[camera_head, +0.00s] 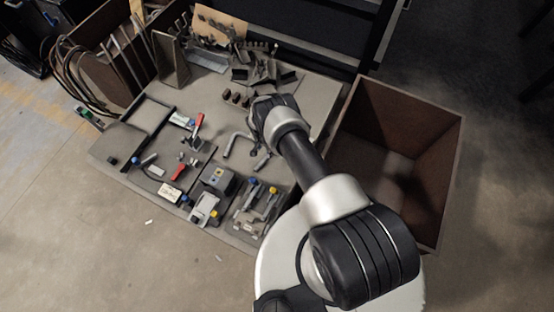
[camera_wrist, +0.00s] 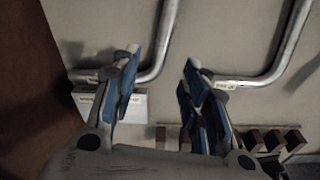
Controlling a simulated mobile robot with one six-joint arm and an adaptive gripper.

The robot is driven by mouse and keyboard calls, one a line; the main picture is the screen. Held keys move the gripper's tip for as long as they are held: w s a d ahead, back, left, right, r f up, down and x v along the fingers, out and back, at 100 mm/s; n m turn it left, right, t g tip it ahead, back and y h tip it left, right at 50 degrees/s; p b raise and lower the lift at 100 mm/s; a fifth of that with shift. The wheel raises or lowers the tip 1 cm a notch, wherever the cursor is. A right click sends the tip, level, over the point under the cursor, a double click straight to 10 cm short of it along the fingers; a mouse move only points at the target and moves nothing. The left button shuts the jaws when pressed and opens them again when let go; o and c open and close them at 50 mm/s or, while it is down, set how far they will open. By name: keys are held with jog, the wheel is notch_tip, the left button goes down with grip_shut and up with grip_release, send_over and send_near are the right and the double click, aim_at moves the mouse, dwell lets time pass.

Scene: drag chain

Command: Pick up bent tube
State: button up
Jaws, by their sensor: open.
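Two grey bent tubes lie on the workbench (camera_head: 318,98) in the wrist view. The left bent tube (camera_wrist: 167,35) has its bend between my fingers in the picture, and its short leg passes behind the left finger. The right bent tube (camera_wrist: 274,74) has its short end close beside the right finger. My gripper (camera_wrist: 161,57) is open, with blue pads and nothing held. I cannot tell its height above the tubes. In the head view one bent tube (camera_head: 235,142) shows left of my wrist; my arm hides the fingers.
A deep brown bin (camera_head: 438,105) stands right of the bench. Dark brown blocks (camera_head: 237,97) lie near the tubes, and also show in the wrist view (camera_wrist: 270,141). A white box (camera_wrist: 132,106) sits by the left finger. Fixtures and clamps crowd the bench's front.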

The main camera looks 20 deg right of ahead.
jog(key=shift+w+d+f+b, duration=0.1)
jog(key=shift+f+b, duration=0.2)
jog(key=shift+f, duration=0.65)
notch_tip(320, 180, down, 4)
jog(key=b, duration=0.2)
jog(key=shift+f+b, duration=0.15)
jog(key=shift+b, duration=0.2)
jog(key=shift+f+b, duration=0.35)
jog(key=shift+f, duration=0.15)
grip_shut()
